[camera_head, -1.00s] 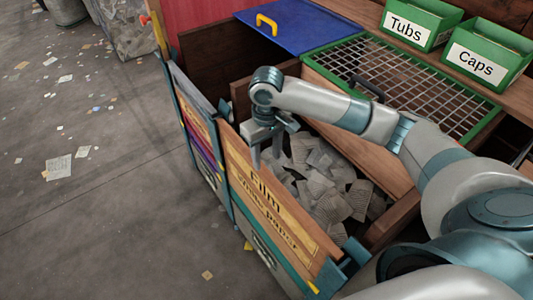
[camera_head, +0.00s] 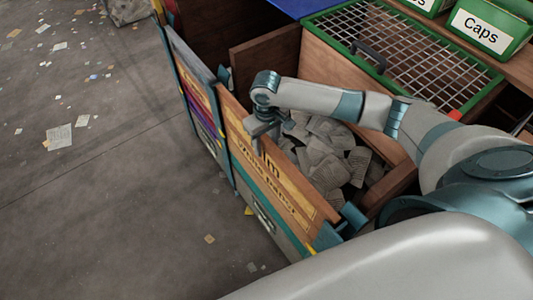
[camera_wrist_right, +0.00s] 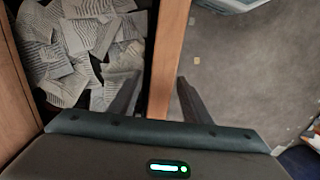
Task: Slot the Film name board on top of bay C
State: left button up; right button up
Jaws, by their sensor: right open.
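The Film name board (camera_head: 285,190) is a wooden board with a yellow label. It stands upright along the front of a bay filled with paper sheets (camera_head: 325,160). My right gripper (camera_head: 262,142) is at the board's top edge, toward its left end, and hides part of the word "Film". In the right wrist view the gripper (camera_wrist_right: 158,95) is open. One finger is on the paper side and the other on the floor side, with the board's top edge (camera_wrist_right: 168,60) between them. I cannot tell whether either finger touches it. No bay letter is readable. My left gripper is not in view.
A wooden divider (camera_head: 270,60) and a green-framed wire grid (camera_head: 400,62) lie behind the bay. A green Caps bin (camera_head: 490,30) stands at the upper right. Another labelled front panel (camera_head: 197,95) adjoins on the left. The floor (camera_head: 110,190) at left is open, with scattered scraps.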

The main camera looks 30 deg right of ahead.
aim_at(266, 155)
jog(key=shift+f+p, duration=0.35)
jog(key=shift+f, duration=3)
grip_shut()
jog(key=c, duration=0.7)
grip_release()
grip_shut()
